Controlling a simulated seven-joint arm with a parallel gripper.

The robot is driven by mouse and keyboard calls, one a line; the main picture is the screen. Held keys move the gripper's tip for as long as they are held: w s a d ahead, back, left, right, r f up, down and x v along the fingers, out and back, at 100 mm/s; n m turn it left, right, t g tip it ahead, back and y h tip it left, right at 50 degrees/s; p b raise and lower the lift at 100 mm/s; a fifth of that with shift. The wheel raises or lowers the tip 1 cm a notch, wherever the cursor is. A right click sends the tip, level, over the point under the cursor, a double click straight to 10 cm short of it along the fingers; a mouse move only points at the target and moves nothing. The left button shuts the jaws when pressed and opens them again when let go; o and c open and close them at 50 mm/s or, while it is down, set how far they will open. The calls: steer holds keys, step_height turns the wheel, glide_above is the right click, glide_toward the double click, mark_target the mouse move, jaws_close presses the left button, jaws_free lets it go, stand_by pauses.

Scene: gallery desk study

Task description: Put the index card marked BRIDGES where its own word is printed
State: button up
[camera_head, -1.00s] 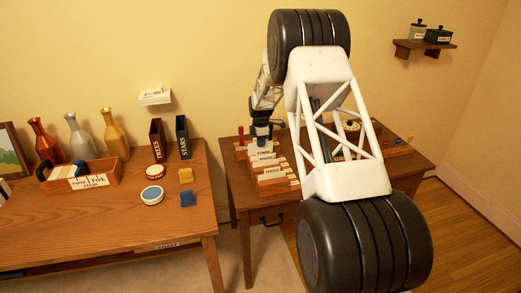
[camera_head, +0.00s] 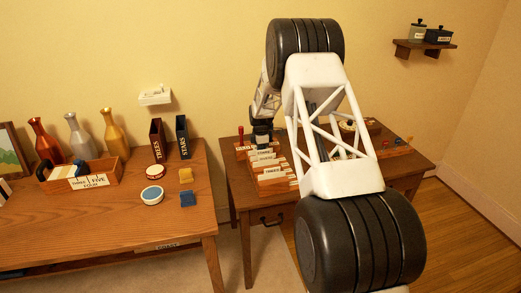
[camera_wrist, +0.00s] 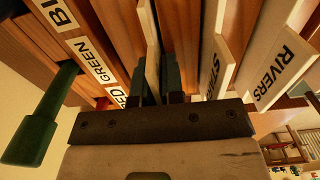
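My gripper (camera_wrist: 156,78) points down into a wooden card rack (camera_wrist: 90,10) on the right-hand desk. Its two dark fingers are close together, on either side of a cream card (camera_wrist: 149,25) seen edge-on. Whether they press on it is unclear. In the head view my gripper (camera_head: 262,138) is low at the rack's back part, partly behind the arm. The card's marking does not show, and I can read BRIDGES nowhere. A card marked RIVERS (camera_wrist: 272,72) and one that seems to start with STE (camera_wrist: 216,68) stand to the right in the wrist view.
Labels GREEN (camera_wrist: 92,60) and partly hidden others line the rack's left edge, beside a green handle (camera_wrist: 38,120). A wall shelf (camera_head: 424,48) is at upper right.

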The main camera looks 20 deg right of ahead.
steer(key=o, duration=0.3)
steer(key=shift+o, duration=0.2)
steer(key=shift+r, duration=0.15)
step_height(320, 180, up, 12)
steer(key=shift+r, duration=0.1)
stand_by(0.5)
stand_by(0.4)
